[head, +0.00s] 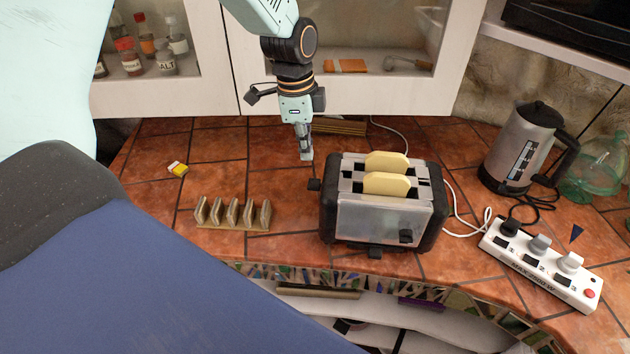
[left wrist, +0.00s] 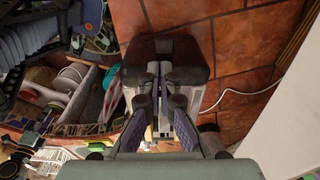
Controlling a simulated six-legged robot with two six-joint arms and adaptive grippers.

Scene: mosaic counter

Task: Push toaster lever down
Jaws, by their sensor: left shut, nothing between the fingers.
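The toaster (head: 345,222), silver with black ends, stands upright on the tiled counter in the head view. Two pale bread slices (head: 387,184) stick up from its slots. A black lever (head: 314,184) juts from its left end, high on the side. My left gripper (head: 306,155) points down with fingers shut and empty. In the picture it is just above the lever, with a small gap; their distance in depth is hard to tell. In the left wrist view the shut fingers (left wrist: 158,75) fill the middle and hide much of what lies beyond. My right gripper is not in view.
A toast rack (head: 232,226) and a yellow packet (head: 178,169) lie left of the toaster. A kettle (head: 515,150), glass jug (head: 597,170) and power strip (head: 540,268) are at the right. White cabinet doors (head: 165,95) stand behind. The counter's front edge is close.

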